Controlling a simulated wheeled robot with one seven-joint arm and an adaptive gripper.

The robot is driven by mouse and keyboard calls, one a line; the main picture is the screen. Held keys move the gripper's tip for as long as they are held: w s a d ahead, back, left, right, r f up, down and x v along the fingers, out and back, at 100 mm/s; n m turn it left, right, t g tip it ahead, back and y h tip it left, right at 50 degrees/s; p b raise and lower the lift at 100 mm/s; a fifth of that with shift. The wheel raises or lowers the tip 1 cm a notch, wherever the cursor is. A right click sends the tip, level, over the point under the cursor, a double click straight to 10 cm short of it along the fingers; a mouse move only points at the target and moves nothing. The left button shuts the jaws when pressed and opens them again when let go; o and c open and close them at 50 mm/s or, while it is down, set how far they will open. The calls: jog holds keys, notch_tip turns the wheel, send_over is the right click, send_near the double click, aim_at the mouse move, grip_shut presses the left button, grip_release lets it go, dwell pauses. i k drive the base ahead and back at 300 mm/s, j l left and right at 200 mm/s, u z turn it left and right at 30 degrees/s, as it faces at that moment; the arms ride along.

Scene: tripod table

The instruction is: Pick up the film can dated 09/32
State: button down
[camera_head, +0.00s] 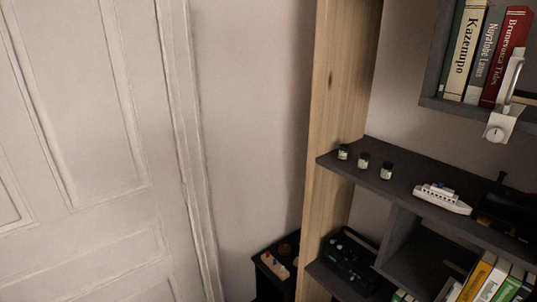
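Three small film cans stand upright in a row on the dark shelf (400,176), near its left end. They are the left can (343,152), the middle can (363,161) and the right can (386,171). Each looks dark at the top with a pale band or label. They are too small in the head view for any date to be read, so I cannot tell which is dated 09/32.
A white toy ship (441,198) stands right of the cans. A wooden side panel (338,110) borders the shelf's left end. A panelled door (90,130) fills the left.

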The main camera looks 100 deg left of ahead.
aim_at(364, 157)
jog(key=u, duration=2.9)
jog(key=i+j, duration=0.1)
jog(key=i, duration=0.35)
jog(key=i+j, duration=0.15)
jog(key=i, duration=0.35)
jog(key=i+j, duration=0.1)
jog(key=i, duration=0.35)
